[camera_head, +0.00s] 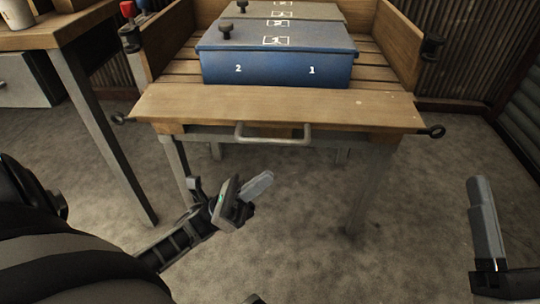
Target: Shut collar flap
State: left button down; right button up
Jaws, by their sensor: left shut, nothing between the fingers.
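The collar flap (270,108) looks like the wide wooden board at the front of a wooden-sided cart. It lies folded down, roughly flat, between the two upright side boards, so the front is open. A grey metal bar handle (272,140) shows just below its front edge. My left gripper (262,184) is shut and empty, below and in front of the board, apart from it. My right gripper (485,222) is partly in view at the lower right, away from the cart; its finger opening cannot be made out.
A blue box (275,72) marked 2 and 1, with a dark-knobbed lid, sits on the slats behind the board. Side boards (402,45) flank it. A wooden table (60,32) stands at the left. The floor (300,230) in front is clear.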

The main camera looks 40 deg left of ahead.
pick_arm(q)
jog(key=shift+w+d+r, duration=0.15)
jog(key=shift+w+r, duration=0.15)
jog(key=shift+r, duration=0.65)
jog(key=shift+w+d+r, duration=0.2)
jog(key=shift+w+r, duration=0.05)
jog(key=shift+r, duration=0.65)
jog(key=shift+w+d+r, duration=0.15)
jog(key=shift+w+r, duration=0.15)
jog(key=shift+r, duration=0.65)
jog(key=shift+r, duration=0.1)
